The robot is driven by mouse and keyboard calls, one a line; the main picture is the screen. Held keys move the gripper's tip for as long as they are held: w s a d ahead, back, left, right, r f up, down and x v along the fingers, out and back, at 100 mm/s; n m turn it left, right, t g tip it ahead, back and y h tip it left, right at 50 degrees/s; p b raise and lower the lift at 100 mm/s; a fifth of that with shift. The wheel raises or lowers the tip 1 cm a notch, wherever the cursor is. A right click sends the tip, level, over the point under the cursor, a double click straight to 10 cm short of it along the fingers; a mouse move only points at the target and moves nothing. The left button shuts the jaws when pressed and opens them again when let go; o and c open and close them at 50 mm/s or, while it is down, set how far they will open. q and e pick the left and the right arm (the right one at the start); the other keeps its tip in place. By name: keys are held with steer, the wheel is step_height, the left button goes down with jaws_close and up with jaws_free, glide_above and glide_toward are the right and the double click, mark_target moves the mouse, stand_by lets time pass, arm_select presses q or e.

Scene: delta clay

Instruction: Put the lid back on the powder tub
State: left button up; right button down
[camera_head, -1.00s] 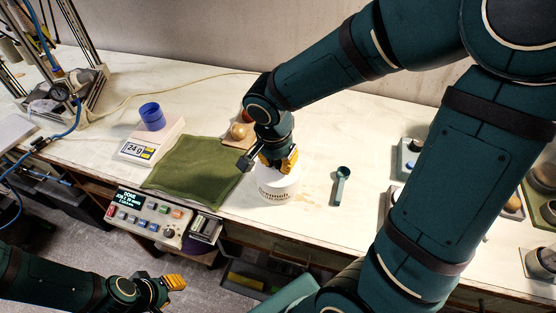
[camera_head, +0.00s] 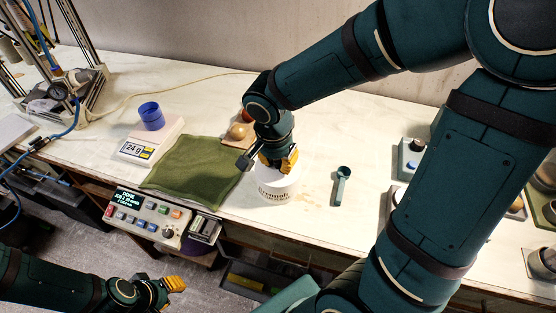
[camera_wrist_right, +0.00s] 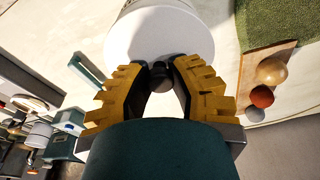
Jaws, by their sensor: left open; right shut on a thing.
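The white powder tub (camera_head: 275,193), with dark lettering on its side, stands upright on the workbench, right of the green mat. My right gripper (camera_head: 278,163) is directly over it, pointing down. In the right wrist view, the right gripper (camera_wrist_right: 161,78) is shut on the dark knob of the white round lid (camera_wrist_right: 135,42). The gripper hides much of the tub's top, so I cannot tell whether the lid rests on the rim or is just above it. My left gripper (camera_head: 174,287) is open and empty, low in front of the bench.
A green mat (camera_head: 190,167), a scale (camera_head: 140,150) with a blue cup (camera_head: 151,116), and a button panel (camera_head: 150,217) are left of the tub. A teal scoop (camera_head: 341,185) lies to its right. A wooden board with round objects (camera_head: 239,131) is behind.

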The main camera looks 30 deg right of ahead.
stand_by(0.4)
steer(key=shift+c, duration=1.1)
jaws_free()
steer(key=shift+r, duration=0.1)
steer(key=shift+r+p, duration=2.25)
steer(key=shift+r, duration=1.2)
jaws_close()
